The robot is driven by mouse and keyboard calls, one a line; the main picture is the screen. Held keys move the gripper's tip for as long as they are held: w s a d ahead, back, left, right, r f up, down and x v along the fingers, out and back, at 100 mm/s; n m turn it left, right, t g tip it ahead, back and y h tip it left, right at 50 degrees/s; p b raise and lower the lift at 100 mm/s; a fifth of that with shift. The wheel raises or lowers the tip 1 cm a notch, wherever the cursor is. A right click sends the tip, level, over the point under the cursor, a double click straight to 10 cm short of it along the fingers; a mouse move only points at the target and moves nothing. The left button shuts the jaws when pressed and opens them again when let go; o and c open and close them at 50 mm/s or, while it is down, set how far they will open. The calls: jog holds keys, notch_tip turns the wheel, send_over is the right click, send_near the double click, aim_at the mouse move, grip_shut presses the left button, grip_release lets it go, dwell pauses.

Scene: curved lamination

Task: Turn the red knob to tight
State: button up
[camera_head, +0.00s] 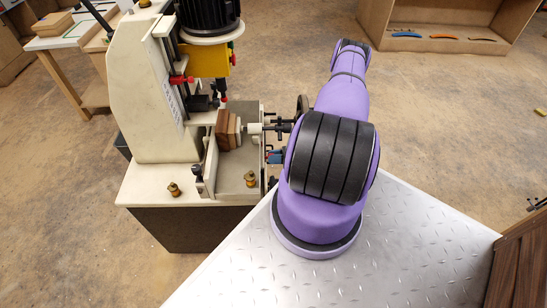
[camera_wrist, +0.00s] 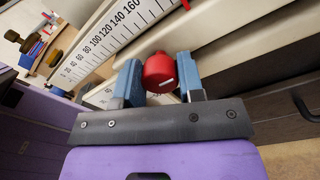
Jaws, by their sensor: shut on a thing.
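In the wrist view the red knob (camera_wrist: 160,68) is a rounded red body with a small white mark on its face. It sits between the two blue fingers of my gripper (camera_wrist: 158,78), one finger on each side, and the gripper is shut on it. A white scale (camera_wrist: 110,38) with black numbers runs diagonally behind the left finger. In the head view the machine (camera_head: 150,95) shows several small red parts, and I cannot tell which is this knob. My purple arm covers part of the machine's right side there.
A stacked wooden block (camera_head: 228,130) sits on the machine's table beside a clamp screw. Brass knobs (camera_head: 174,189) stand on its base. A table with wood pieces (camera_head: 53,24) is at the back left, and a shelf box (camera_head: 440,40) is at the back right. Open floor lies between.

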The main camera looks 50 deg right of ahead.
jog(key=o, duration=0.9)
jog(key=v, duration=1.1)
